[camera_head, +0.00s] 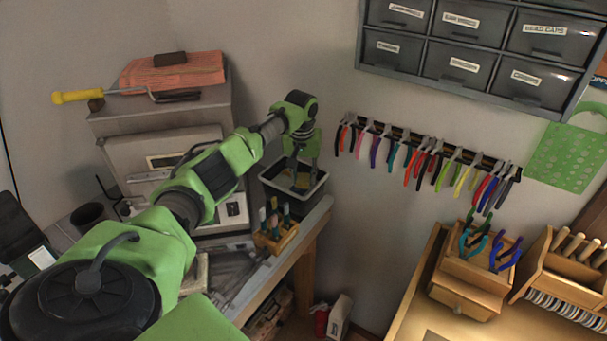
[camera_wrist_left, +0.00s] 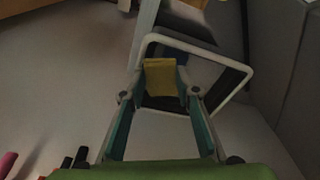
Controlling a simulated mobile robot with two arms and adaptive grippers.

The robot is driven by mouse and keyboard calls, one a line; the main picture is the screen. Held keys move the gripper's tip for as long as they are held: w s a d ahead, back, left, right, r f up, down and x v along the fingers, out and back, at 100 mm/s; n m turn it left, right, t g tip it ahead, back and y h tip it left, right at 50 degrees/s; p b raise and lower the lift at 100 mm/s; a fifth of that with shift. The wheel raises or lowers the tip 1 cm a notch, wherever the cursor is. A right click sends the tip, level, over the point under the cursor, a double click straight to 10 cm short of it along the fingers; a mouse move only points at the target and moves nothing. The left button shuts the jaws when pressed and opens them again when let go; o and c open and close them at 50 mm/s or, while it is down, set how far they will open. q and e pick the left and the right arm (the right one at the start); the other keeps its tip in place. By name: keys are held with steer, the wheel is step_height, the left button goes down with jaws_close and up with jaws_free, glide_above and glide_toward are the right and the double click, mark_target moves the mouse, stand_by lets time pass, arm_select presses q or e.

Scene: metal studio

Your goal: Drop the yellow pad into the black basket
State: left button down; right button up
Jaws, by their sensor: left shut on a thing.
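The yellow pad (camera_wrist_left: 160,77) is held between the fingertips of my left gripper (camera_wrist_left: 160,98) in the left wrist view. The black basket (camera_wrist_left: 232,82) has a pale rim and lies behind and below the pad in that view. In the head view the basket (camera_head: 277,191) stands at the far end of the bench. My left gripper (camera_head: 300,168) points down over its opening there, and its fingers partly hide the basket's inside. The gap between pad and basket floor cannot be told. My right gripper is not in view.
A wooden holder with small tools (camera_head: 276,238) stands on the bench in front of the basket. A grey cabinet (camera_head: 160,160) is at the left. A rack of pliers (camera_head: 430,160) hangs on the wall at the right.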

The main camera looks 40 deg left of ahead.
arm_select(q)
steer(key=shift+f, duration=0.45)
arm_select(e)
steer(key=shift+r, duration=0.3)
arm_select(q)
steer(key=shift+f, duration=0.1)
steer(key=shift+f, duration=0.25)
steer(key=c, duration=1.6)
jaws_free()
steer(key=shift+o, duration=0.2)
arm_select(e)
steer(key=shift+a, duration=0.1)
